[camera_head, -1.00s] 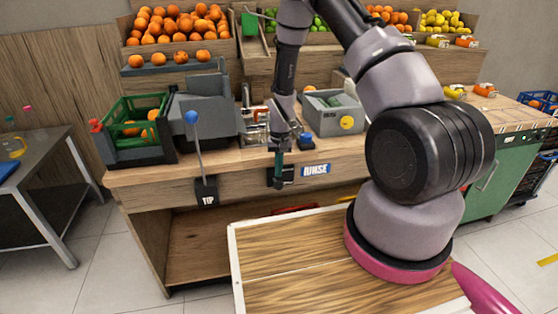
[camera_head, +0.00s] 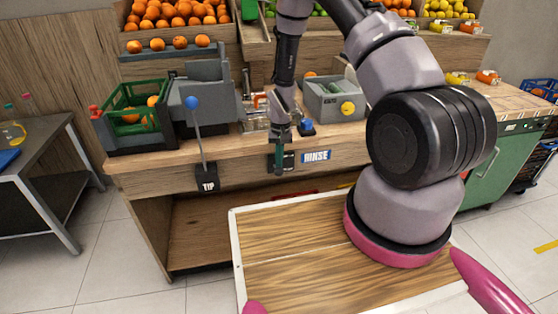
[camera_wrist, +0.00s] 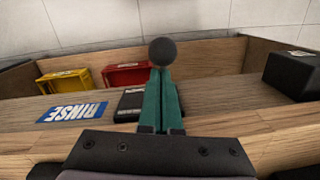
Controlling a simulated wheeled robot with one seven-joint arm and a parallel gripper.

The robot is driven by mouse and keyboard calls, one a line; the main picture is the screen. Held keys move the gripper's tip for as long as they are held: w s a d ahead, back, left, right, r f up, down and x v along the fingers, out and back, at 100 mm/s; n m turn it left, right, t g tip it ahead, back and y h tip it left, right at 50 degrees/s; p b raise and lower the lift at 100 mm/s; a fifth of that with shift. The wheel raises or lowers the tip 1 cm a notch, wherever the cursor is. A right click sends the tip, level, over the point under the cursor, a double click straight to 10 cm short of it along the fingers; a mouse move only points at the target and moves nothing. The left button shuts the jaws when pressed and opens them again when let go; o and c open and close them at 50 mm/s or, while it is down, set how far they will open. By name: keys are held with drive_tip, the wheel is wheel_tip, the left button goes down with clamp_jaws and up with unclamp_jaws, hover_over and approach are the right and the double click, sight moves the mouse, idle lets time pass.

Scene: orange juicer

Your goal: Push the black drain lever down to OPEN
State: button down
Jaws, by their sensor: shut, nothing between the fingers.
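A black ball knob (camera_wrist: 162,51) shows in the wrist view just past my gripper's fingertips. It appears to belong to the drain lever, whose stem is hidden behind the fingers. My gripper (camera_wrist: 163,72) has green fingers, shut with nothing between them; whether they touch the knob I cannot tell. A black plate (camera_wrist: 133,103) with a small, unreadable label is mounted on the counter's front beside the fingers. In the head view my gripper (camera_head: 278,168) points down in front of that plate at the counter's front edge, and the knob cannot be made out.
A blue RINSE sign (camera_head: 317,156) is right of the plate. A blue-knobbed lever (camera_head: 192,103) with a TIP plate (camera_head: 207,184) stands to the left. A green crate (camera_head: 130,122) and grey bin (camera_head: 335,103) stand on the counter (camera_head: 150,172). Red and yellow bins (camera_wrist: 65,80) are below.

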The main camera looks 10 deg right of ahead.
sight(281, 171)
drive_tip(key=shift+s+f, duration=0.25)
drive_tip(key=shift+s, duration=0.1)
idle(0.5)
drive_tip(key=t, duration=0.1)
drive_tip(key=s+f+t, duration=0.1)
drive_tip(key=t, duration=0.1)
drive_tip(key=shift+s+f, duration=0.4)
drive_tip(key=shift+f, duration=0.4)
drive_tip(key=shift+s+f, duration=0.35)
drive_tip(key=shift+f, duration=0.4)
drive_tip(key=shift+w+r, duration=0.1)
drive_tip(key=shift+r, duration=0.05)
drive_tip(key=shift+r, duration=0.1)
drive_tip(key=shift+w+r, duration=0.1)
drive_tip(key=shift+r, duration=0.55)
